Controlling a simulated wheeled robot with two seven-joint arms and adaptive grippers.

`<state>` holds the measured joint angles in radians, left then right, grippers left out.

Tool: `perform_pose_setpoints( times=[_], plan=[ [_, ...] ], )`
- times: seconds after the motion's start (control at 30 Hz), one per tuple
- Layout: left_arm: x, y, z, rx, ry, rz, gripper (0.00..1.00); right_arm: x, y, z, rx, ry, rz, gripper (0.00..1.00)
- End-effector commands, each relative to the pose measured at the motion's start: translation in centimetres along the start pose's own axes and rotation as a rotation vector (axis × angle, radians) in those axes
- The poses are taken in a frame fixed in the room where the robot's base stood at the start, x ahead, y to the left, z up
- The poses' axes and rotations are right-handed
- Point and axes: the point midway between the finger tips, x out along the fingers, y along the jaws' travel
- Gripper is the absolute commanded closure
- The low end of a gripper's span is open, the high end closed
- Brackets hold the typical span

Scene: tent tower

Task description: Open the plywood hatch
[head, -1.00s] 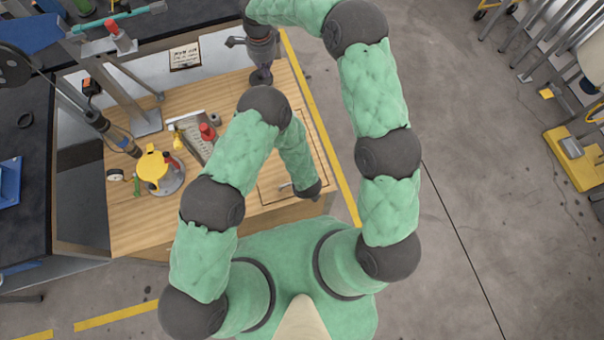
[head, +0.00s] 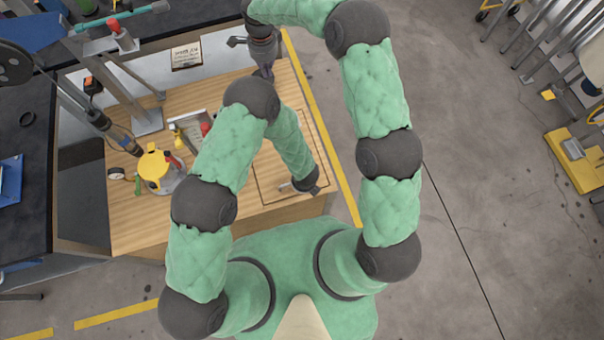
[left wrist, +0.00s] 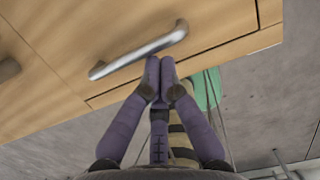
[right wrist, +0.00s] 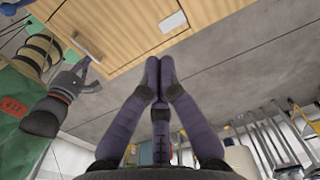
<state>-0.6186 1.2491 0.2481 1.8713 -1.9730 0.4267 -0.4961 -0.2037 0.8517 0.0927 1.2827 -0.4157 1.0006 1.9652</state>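The plywood hatch (head: 309,140) is a panel outlined by a dark seam in the bench top, and it looks flush; my left arm hides part of it. Its silver bar handle (left wrist: 140,50) crosses the upper left wrist view and shows small in the head view (head: 284,187). My left gripper (left wrist: 161,62) has its fingertips together at the lower edge of the handle; I cannot tell whether they touch it. In the right wrist view the left gripper (right wrist: 82,72) is beside the handle (right wrist: 86,48). My right gripper (head: 264,68) is over the bench's far edge, its fingertips together and empty in the right wrist view (right wrist: 159,62).
A yellow-topped round device (head: 154,166), a red-capped item and small tools stand on the bench left of the hatch. A metal post (head: 145,118) rises behind them.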

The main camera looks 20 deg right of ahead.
Motion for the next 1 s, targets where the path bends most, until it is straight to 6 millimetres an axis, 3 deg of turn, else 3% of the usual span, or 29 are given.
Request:
perform_pose_setpoints(
  times=[0.03, 0.2, 0.63, 1.0],
  plan=[
    [-0.1, -0.1, 0.2, -0.001, -0.005, -0.002, 1.0, 0.0, 0.0, 0.0, 0.0, 0.0, 0.0, 1.0],
    [-0.1, -0.2, 0.3, -0.001, -0.006, -0.003, 1.0, 0.0, 0.0, 0.0, 0.0, 0.0, 0.0, 0.57],
    [-0.1, -0.2, 0.4, -0.001, -0.008, -0.003, 1.0, -0.7, -0.1, 0.0, 0.0, 0.0, -0.001, 0.57],
    [-0.1, -0.2, 0.4, -0.001, -0.009, -0.004, 1.0, -7.3, -0.1, 0.0, 0.0, -0.001, -0.005, 0.57]
  ],
)
